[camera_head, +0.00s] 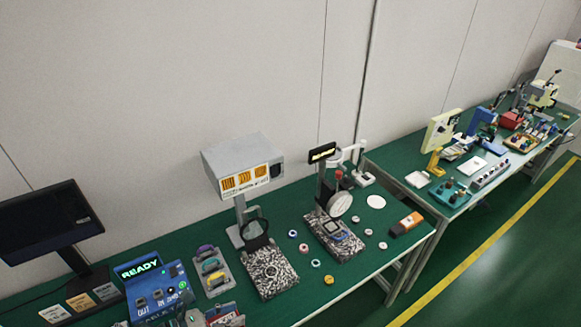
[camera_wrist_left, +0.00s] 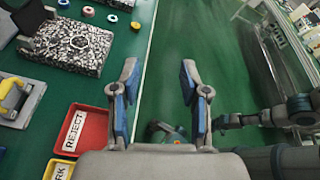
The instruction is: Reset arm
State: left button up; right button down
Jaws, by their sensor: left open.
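My left gripper (camera_wrist_left: 159,75) shows close up in the left wrist view. Its two blue-padded fingers stand apart with nothing held between them. It hangs beyond the front edge of the green bench (camera_wrist_left: 115,85), over the green floor. A red tray labelled REJECT (camera_wrist_left: 88,122) lies on the bench just left of the fingers. In the head view only a small part of the left gripper may show at the bottom edge, by the red tray. I cannot make out my right gripper in either view.
The bench holds a monitor (camera_head: 45,222), a blue READY box (camera_head: 153,288), a grey display unit (camera_head: 243,165), speckled granite blocks (camera_head: 268,272) and several small rings. A second bench (camera_head: 410,172) stands at the right. Open floor with a yellow line (camera_head: 480,248) lies in front.

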pick_arm(q)
jog(key=w+a+r+n+t, duration=0.1)
jog(key=w+r+n+t, duration=0.1)
jog(key=r+n+t, duration=0.4)
jog(key=w+a+r+n+t, duration=0.2)
jog(key=r+n+t, duration=0.15)
jog(key=n, duration=0.45)
jog(key=a+f+n+y, duration=1.15)
jog(key=n+y, duration=0.35)
jog(key=n, duration=0.6)
jog(key=s+d+f+n+g+h, duration=0.2)
jog(key=s+d+f+n+g, duration=0.2)
jog(key=s+f+g, duration=0.45)
jog(key=s+d+f+n+g+h, duration=0.1)
jog(key=s+d+f+n+g, duration=0.3)
jog(key=s+f, duration=0.7)
notch_tip(320, 180, down, 24)
jog(key=m+g, duration=0.1)
jog(key=g, duration=0.1)
jog(key=s+a+f+g, duration=0.1)
jog(key=s+a+f, duration=0.1)
jog(key=s+f, duration=1.4)
jog(key=shift+s+a+f, duration=0.2)
jog(key=shift+s+f, duration=0.05)
jog(key=shift+s, duration=0.5)
pick_arm(e)
jog(key=shift+w+a+r, duration=0.1)
jog(key=shift+w+r, duration=0.15)
jog(key=shift+w, duration=0.3)
